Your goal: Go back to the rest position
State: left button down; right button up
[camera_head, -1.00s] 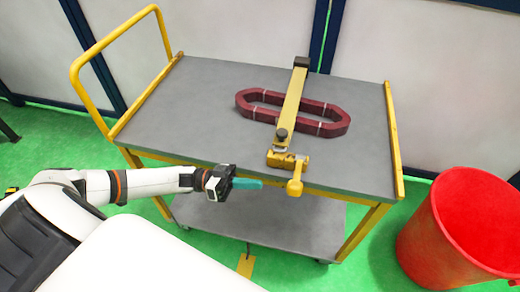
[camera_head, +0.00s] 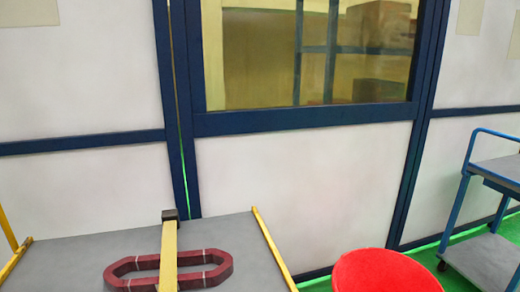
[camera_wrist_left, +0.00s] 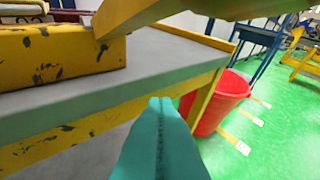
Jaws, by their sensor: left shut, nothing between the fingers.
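My left gripper (camera_wrist_left: 160,105) shows only in the left wrist view, as teal fingers pressed together with nothing between them. It points toward the front edge of the grey cart top (camera_wrist_left: 190,50), near the yellow frame. The worn yellow clamp (camera_wrist_left: 60,55) is above and to the left of the fingers, apart from them. In the head view the dark red coil (camera_head: 215,272) lies on the cart top (camera_head: 90,250) under the yellow clamp bar (camera_head: 168,250). Neither arm is in the head view. My right gripper is not in view.
A red bin (camera_head: 385,272) stands right of the cart; it also shows in the left wrist view (camera_wrist_left: 225,95). A blue cart (camera_head: 480,210) stands at the far right. White panels with a window (camera_head: 310,50) are behind. Green floor right of the bin is open.

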pick_arm(q)
jog(key=s+a+n+g+y, duration=0.1)
jog(key=s+a+g+y, duration=0.3)
jog(key=s, duration=0.5)
jog(key=s+a+n+g+y, duration=0.1)
jog(key=s+a+g+y, duration=0.15)
jog(key=s+g, duration=0.45)
notch_tip(320, 180, down, 26)
jog(key=s, duration=0.3)
jog(key=s+a+f, duration=0.3)
jog(key=s+f, duration=1.3)
jog(key=shift+a+m, duration=0.2)
jog(key=shift+m, duration=0.2)
jog(key=shift+s+h, duration=0.2)
jog(key=shift+h, duration=0.05)
